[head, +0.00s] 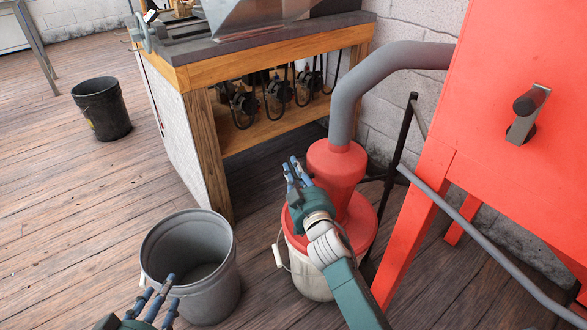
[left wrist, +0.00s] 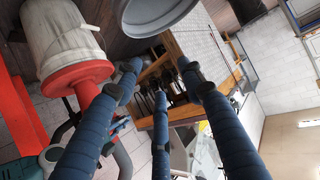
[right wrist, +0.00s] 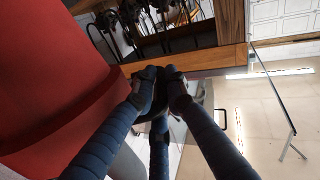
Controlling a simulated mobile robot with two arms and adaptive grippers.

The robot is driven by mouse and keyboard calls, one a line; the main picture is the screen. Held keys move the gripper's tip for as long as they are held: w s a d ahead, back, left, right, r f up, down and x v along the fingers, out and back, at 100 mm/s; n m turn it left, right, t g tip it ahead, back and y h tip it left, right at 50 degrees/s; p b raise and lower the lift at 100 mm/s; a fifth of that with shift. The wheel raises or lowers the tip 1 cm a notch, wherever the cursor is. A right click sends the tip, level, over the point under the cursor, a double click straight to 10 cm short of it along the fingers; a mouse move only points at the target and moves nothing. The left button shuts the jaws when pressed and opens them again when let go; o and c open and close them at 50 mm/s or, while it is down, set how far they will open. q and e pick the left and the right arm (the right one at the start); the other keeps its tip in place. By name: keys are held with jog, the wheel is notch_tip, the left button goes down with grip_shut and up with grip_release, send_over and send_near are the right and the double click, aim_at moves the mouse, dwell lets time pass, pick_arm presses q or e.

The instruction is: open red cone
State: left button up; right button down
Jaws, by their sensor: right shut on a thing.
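The red cone (head: 337,180) stands upright on a wide red lid over a white bucket (head: 312,277), and a grey hose enters its top. My right gripper (head: 296,172) is at the cone's left side, its fingers drawn together and shut on it; the contact itself is hard to see. In the right wrist view the cone's red wall (right wrist: 60,80) fills the left, beside the closed fingertips (right wrist: 160,78). My left gripper (head: 157,292) is open and empty in front of the grey bucket. The left wrist view shows its spread fingers (left wrist: 160,85) and the red cone (left wrist: 85,80) at upper left.
An open, empty grey bucket (head: 192,262) stands left of the white one. A black bin (head: 101,108) is farther back. A wooden workbench (head: 205,110) stands behind, with parts on its shelf. The red cabinet (head: 520,110) and its legs crowd the right.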

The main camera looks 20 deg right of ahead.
notch_tip(320, 180, up, 2)
jog(key=shift+a+r+p, duration=0.1)
jog(key=shift+p, duration=0.85)
pick_arm(q)
jog(key=s+a+f+g+y+p, duration=0.1)
jog(key=s+a+f+g, duration=0.3)
jog(key=s, duration=0.3)
jog(key=s+a+f+g+y+p, duration=0.1)
jog(key=s+f+g+p, duration=0.1)
jog(key=s+f+g, duration=0.4)
pick_arm(e)
notch_tip(320, 180, up, 3)
jog(key=shift+f, duration=0.15)
jog(key=shift+r+p, duration=0.6)
jog(key=shift+r, duration=0.15)
jog(key=shift+r+p, duration=0.65)
jog(key=shift+r, duration=0.05)
pick_arm(q)
jog(key=shift+t, duration=0.5)
jog(key=f, duration=0.1)
jog(key=s+f, duration=0.1)
jog(key=f, duration=0.3)
jog(key=shift+s+f, duration=0.25)
jog(key=shift+s, duration=0.05)
pick_arm(e)
jog(key=shift+f, duration=0.1)
jog(key=c, duration=1.8)
grip_release()
